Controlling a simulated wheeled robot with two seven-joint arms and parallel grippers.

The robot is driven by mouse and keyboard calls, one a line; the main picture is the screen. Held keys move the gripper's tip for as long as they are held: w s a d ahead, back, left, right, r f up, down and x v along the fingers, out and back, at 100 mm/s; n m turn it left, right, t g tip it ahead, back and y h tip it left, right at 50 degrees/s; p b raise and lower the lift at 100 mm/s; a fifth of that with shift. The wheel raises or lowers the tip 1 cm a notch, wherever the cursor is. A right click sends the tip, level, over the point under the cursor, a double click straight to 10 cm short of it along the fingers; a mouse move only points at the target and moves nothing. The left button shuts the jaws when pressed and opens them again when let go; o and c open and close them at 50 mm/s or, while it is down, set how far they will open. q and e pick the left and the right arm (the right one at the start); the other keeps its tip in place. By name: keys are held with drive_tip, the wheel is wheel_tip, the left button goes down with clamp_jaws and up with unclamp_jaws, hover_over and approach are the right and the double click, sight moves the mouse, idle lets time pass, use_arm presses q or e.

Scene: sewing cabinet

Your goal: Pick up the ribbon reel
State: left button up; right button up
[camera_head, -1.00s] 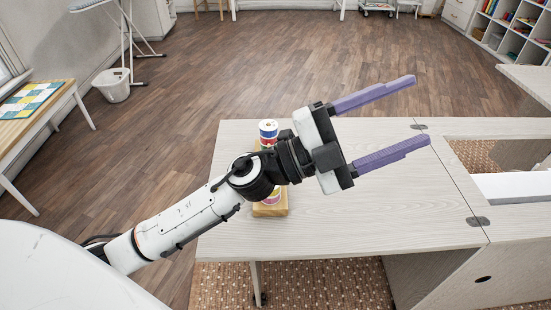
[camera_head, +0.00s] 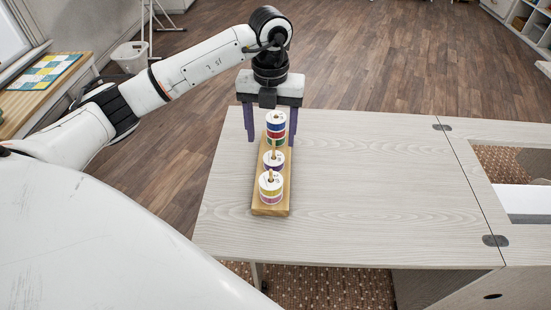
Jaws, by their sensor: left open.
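A wooden stand (camera_head: 258,195) with pegs lies along the left part of the table and bears ribbon reels. The far stack (camera_head: 276,126) is tallest, with red, blue and green ribbon reels. The middle peg holds a lower stack with a purple ribbon reel (camera_head: 272,163). The near peg holds reels with yellow and pink ribbon (camera_head: 270,190). My left gripper (camera_head: 271,138) points down, open, at the far end of the stand. Its purple fingers show to the left and right of the far stack, partly behind it. I cannot tell whether they touch it. My right gripper is not in view.
The pale wooden table (camera_head: 370,190) is bare to the right of the stand. Dark hinges (camera_head: 495,240) join it to a cabinet part with a rectangular opening (camera_head: 512,165) at the right. A side table with a patchwork piece (camera_head: 45,73) stands at the far left.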

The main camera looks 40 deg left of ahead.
sight(274, 155)
use_arm(q)
drive_tip(key=f, duration=0.5)
drive_tip(key=f+p, duration=0.1)
drive_tip(key=f, duration=0.1)
drive_tip(key=shift+d+f, duration=0.2)
drive_tip(key=shift+d, duration=0.1)
drive_tip(key=c, duration=1.1)
